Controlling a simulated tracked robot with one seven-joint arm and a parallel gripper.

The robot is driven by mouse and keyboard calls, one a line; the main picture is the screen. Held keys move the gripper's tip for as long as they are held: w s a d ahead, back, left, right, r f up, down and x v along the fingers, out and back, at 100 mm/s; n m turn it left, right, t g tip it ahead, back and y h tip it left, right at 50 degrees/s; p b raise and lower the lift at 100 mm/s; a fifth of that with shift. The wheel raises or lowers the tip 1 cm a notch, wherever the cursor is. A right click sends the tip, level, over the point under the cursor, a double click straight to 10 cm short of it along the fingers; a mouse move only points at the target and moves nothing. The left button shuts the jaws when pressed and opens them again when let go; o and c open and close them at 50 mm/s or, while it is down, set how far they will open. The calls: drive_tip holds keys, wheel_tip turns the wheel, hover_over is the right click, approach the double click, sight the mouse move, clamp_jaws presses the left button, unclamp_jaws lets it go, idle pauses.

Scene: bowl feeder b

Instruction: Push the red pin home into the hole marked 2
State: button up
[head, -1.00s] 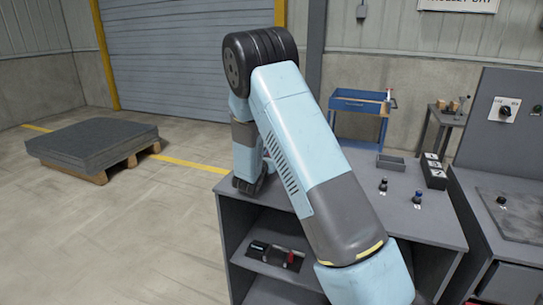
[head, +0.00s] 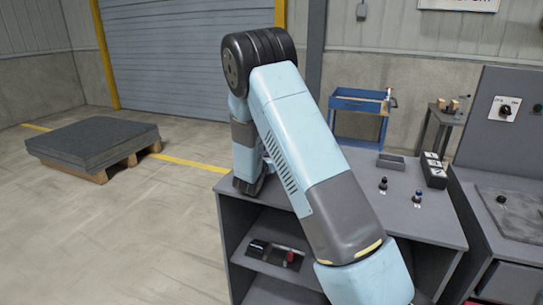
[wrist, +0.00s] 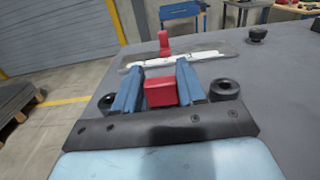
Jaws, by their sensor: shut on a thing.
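My gripper (wrist: 158,92) is shut on the red pin (wrist: 160,93) in the wrist view; its blue fingers stand on either side of the pin's blocky red end. The pin's lower end is hidden, so I cannot tell how it sits. The hole marked 2 cannot be identified in either view.
Beyond the fingers in the wrist view are a pale bar (wrist: 195,60) and an upright red piece (wrist: 163,42). Black knobs (head: 383,184), a grey tray (head: 391,162) and a dark block with white labels (head: 434,172) are on the bench. A red-ended object (head: 290,257) lies on the shelf below.

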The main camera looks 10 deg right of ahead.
drive_tip(key=shift+f, duration=0.2)
idle(0.5)
drive_tip(key=o, duration=1.2)
drive_tip(key=shift+s, duration=0.1)
